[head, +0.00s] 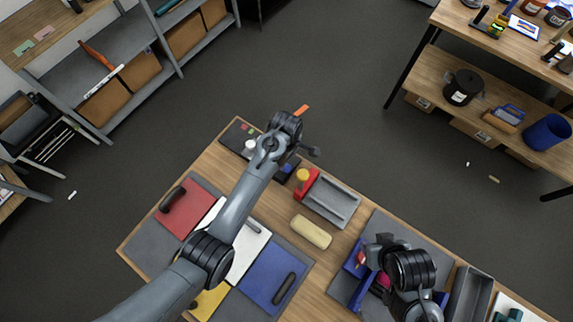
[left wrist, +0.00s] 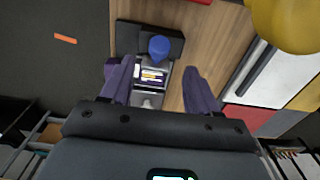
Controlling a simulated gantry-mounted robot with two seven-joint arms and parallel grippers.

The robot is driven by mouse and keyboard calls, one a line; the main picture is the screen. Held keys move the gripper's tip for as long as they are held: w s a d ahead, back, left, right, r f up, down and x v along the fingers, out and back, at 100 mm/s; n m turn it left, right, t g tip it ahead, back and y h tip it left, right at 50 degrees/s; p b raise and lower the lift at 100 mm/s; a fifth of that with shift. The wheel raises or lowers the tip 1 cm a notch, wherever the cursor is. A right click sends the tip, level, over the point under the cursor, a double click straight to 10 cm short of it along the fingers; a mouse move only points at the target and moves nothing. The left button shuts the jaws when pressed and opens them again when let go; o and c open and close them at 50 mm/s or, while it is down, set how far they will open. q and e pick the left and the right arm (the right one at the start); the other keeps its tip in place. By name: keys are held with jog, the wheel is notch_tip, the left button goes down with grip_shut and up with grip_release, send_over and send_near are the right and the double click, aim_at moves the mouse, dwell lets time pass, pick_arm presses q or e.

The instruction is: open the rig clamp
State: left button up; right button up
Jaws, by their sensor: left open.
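The rig clamp (head: 286,169) appears to be the dark fixture with a blue knob near the table's back edge; my left arm partly covers it. In the left wrist view, the blue knob (left wrist: 159,47) stands over a black base, with a pale metal part below it. My left gripper (left wrist: 158,88) is open, its two purple fingers on either side of the metal part, with no contact visible. In the head view the left gripper (head: 290,140) hangs by the clamp, its fingertips unclear. My right gripper (head: 376,262) is over a blue fixture at the right; its jaws are unclear.
A red stand with a yellow knob (head: 302,175) and a grey tray (head: 331,199) are right of the clamp. A dark panel with small buttons (head: 238,138) lies left of it. Coloured boards (head: 185,208) and a beige block (head: 311,232) lie nearer the front.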

aim_at(288, 168)
pick_arm(q)
notch_tip(288, 168, down, 6)
jog(key=shift+f, duration=0.75)
jog(key=c, duration=1)
jog(key=shift+s+d+f+t+y, duration=0.15)
jog(key=shift+d+t+y, duration=0.25)
jog(key=shift+y, duration=0.2)
jog(key=o, duration=1)
